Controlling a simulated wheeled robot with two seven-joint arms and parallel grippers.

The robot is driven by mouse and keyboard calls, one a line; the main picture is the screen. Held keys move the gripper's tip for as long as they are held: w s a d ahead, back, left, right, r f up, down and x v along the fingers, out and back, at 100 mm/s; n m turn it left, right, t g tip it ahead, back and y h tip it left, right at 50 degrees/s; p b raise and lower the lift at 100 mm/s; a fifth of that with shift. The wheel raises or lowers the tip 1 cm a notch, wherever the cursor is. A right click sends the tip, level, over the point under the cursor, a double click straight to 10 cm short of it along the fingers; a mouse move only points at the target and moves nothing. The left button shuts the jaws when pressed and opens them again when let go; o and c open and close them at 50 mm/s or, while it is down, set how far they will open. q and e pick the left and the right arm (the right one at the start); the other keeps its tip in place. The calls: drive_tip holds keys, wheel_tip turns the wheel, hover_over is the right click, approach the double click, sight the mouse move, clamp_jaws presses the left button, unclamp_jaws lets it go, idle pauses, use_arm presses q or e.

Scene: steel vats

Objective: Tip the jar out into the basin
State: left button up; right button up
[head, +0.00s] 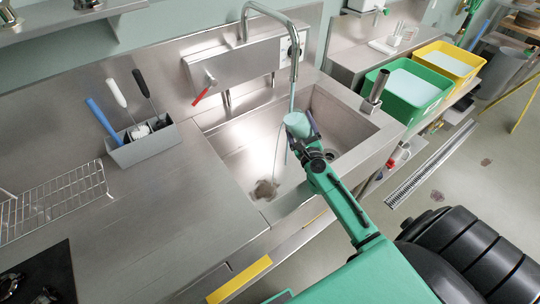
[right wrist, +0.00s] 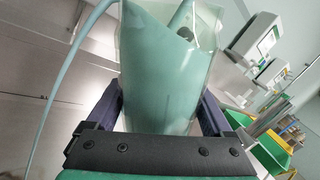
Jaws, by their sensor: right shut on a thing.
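My right gripper (head: 306,134) is shut on a translucent jar (head: 296,123) and holds it above the steel basin (head: 345,115), near the tap. In the right wrist view the jar (right wrist: 165,75) stands between the two dark fingers (right wrist: 158,105), and pale teal liquid shows in it. A teal stream leaves the jar's lip at the left and runs down. In the head view a thin stream (head: 286,152) falls toward the basin floor. A brownish patch (head: 265,190) lies on the basin floor. My left gripper is out of view.
The tap's tall spout (head: 293,65) rises close behind the jar. A grey holder with brushes (head: 145,150) and a wire rack (head: 55,205) stand on the left counter. Green (head: 410,95) and yellow (head: 450,62) tubs stand at the right.

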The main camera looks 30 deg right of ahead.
drive_tip(key=shift+a+r+n+t, duration=0.3)
drive_tip(key=shift+a+r+n, duration=0.25)
drive_tip(key=shift+n, duration=0.45)
idle(0.4)
drive_tip(key=shift+d+f+n+t+y+b, duration=0.1)
drive_tip(key=shift+n+t+y+b, duration=0.15)
drive_tip(key=shift+n+b, duration=0.55)
drive_tip(key=shift+d+f+n+t+y+b, duration=0.15)
drive_tip(key=shift+n+y+b, duration=0.1)
drive_tip(key=shift+n, duration=0.95)
idle(0.8)
drive_tip(key=shift+r+n, duration=0.7)
drive_tip(key=shift+n, duration=0.4)
drive_tip(key=shift+f+n+t+y, duration=0.1)
drive_tip(key=shift+n+t+y, duration=0.3)
drive_tip(key=shift+n, duration=0.6)
idle(1.0)
drive_tip(key=shift+w+a+f+n+y, duration=0.1)
drive_tip(key=shift+a+n+y, duration=0.2)
drive_tip(key=shift+n, duration=0.2)
